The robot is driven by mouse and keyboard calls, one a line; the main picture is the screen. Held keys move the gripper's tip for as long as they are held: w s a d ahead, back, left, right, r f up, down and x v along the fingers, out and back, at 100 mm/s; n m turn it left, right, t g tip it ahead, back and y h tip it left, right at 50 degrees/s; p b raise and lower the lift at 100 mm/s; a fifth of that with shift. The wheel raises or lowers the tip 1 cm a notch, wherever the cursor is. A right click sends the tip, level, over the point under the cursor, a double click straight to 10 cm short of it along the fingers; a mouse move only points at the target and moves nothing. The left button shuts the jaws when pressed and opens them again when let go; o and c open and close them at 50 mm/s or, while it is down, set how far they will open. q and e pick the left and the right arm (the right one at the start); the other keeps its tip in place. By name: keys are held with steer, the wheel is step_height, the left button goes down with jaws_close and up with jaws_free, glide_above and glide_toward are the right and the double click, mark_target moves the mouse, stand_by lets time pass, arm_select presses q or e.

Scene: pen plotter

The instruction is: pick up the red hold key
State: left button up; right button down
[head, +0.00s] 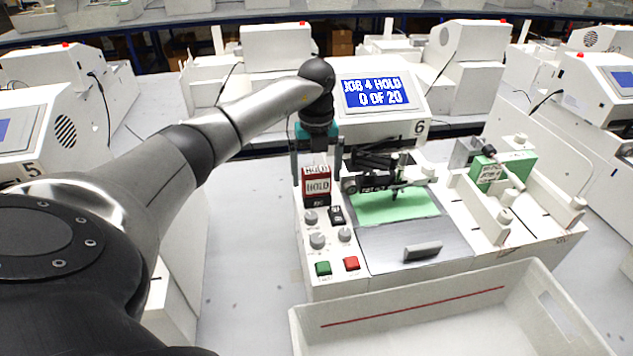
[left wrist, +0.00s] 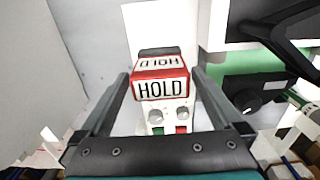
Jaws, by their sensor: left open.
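The red hold key (head: 317,184) is a red-framed block with white HOLD labels on its top and front. It stands at the back left of the plotter's control panel, on a dark base. It also shows in the left wrist view (left wrist: 161,86), in the middle between the fingers. My left gripper (head: 317,165) is open above the key, pointing down, with one finger on each side. In the left wrist view, gaps show between the key and both fingers. My right gripper is not in view.
The plotter (head: 410,248) holds a green sheet (head: 392,207) beside the key, with a black pen carriage (head: 375,180) close on the right. Grey knobs (head: 317,240), a green button (head: 323,268) and a red button (head: 351,263) sit in front. A white bin (head: 400,316) stands nearest.

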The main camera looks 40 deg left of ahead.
arm_select(q)
steer(key=shift+f, duration=1.25)
steer(key=c, duration=1.2)
